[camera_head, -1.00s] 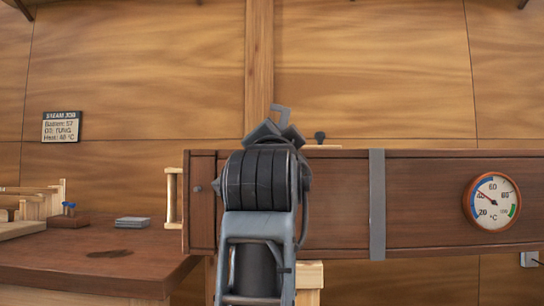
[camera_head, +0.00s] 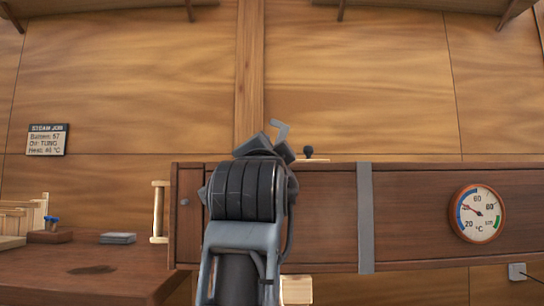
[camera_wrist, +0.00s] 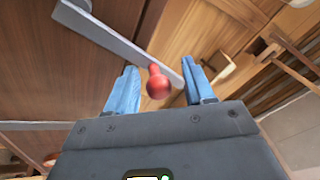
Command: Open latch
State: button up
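In the wrist view a grey metal latch bar (camera_wrist: 110,32) runs across dark wood planks, with a red knob (camera_wrist: 158,86) near its end. My gripper (camera_wrist: 158,64) is open, its two blue fingers on either side of the knob. A gap shows between the knob and each finger. In the head view my gripper (camera_head: 266,146) is at the top edge of the long wooden box (camera_head: 320,215), mostly hidden behind my arm. The red knob is hidden there. A thin grey hooked piece shows above my gripper; I cannot tell whether it is the latch.
A grey strap (camera_head: 365,218) and a round temperature dial (camera_head: 478,214) are on the box's front. A small black knob (camera_head: 308,152) sticks up behind its top edge. A workbench (camera_head: 90,278) with small wooden items stands at left. A sign (camera_head: 47,140) hangs on the wall.

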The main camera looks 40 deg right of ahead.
jog(key=v, duration=0.7)
jog(key=shift+s+a, duration=0.25)
jog(key=shift+s, duration=0.05)
jog(key=shift+f, duration=0.15)
